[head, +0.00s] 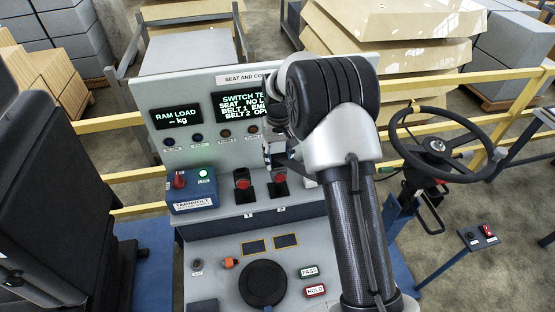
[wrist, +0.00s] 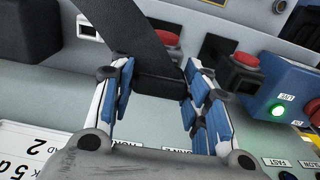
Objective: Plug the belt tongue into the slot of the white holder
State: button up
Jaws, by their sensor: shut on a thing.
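My gripper (wrist: 157,100) is shut on the black belt tongue (wrist: 160,86), which sits between its blue-padded fingers in the wrist view. Dark belt webbing (wrist: 142,38) runs from the tongue to the top of that view. A small white holder (wrist: 88,28) with a dark opening shows at upper left of the wrist view, apart from the tongue. In the head view my gripper (head: 277,155) is above the panel's shelf, near the two buckles, and the arm hides much of it. Only a white edge of the holder (head: 309,179) shows beside my arm there.
Two red-button buckles, one (head: 242,179) and another (head: 278,178), stand on the shelf beside the holder. A blue switch box (head: 192,190) with a lit green lamp is at left. An upright panel with screens (head: 178,115) stands behind. A steering wheel (head: 436,143) is at right.

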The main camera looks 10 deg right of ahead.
aim_at(279, 154)
grip_shut()
jog(key=shift+r+p, duration=2.05)
jog(key=shift+r, duration=1)
jog(key=shift+f, duration=0.15)
